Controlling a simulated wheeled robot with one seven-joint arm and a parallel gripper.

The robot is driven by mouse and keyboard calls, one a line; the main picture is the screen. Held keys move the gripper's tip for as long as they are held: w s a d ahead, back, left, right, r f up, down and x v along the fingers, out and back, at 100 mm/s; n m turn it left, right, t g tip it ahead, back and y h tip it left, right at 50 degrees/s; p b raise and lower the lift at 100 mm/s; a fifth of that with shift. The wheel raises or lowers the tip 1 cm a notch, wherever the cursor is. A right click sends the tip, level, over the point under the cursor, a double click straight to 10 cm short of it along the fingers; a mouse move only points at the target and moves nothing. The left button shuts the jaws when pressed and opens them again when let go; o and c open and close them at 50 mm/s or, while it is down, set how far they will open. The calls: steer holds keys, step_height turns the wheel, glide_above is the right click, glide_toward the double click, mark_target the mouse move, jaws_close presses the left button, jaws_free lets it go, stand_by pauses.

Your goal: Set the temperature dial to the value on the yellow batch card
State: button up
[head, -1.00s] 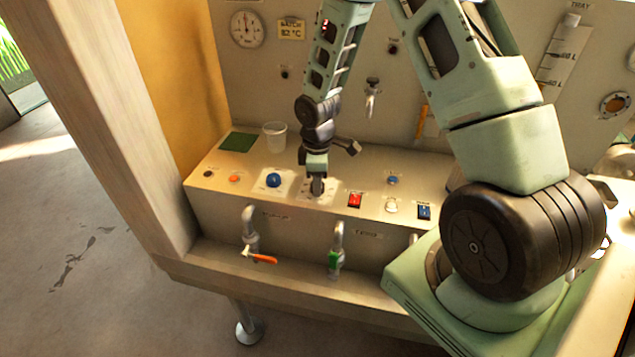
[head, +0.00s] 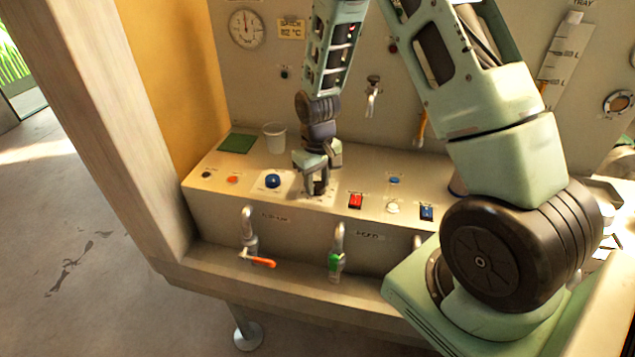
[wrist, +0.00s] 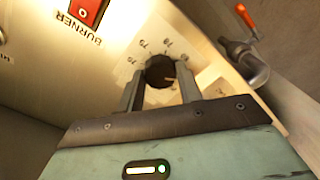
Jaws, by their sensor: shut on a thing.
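The yellow batch card (head: 291,29) is on the back wall and reads 82 °C. The temperature dial is a round black knob (wrist: 160,72) on a pale plate with small numbers, 75 and 78 among them, around it. A small pale mark shows at the knob's right side in the wrist view; I cannot tell which value it points to. My gripper (head: 317,189) points down at the panel with its fingers shut on the knob. In the wrist view its fingers (wrist: 160,88) stand on either side of the knob. In the head view they mostly hide the dial.
A blue knob (head: 273,181) sits just left of the dial, and a red burner switch (head: 356,201) just right. A clear cup (head: 275,137) stands behind. Taps with an orange lever (head: 262,262) and a green handle (head: 335,261) project from the panel's front.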

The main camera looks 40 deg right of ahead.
mark_target(317, 185)
steer(key=shift+m, duration=0.5)
steer(key=o, duration=1)
steer(key=shift+r, duration=0.15)
step_height(317, 185, up, 17)
steer(key=b, duration=0.2)
steer(key=shift+b, duration=0.4)
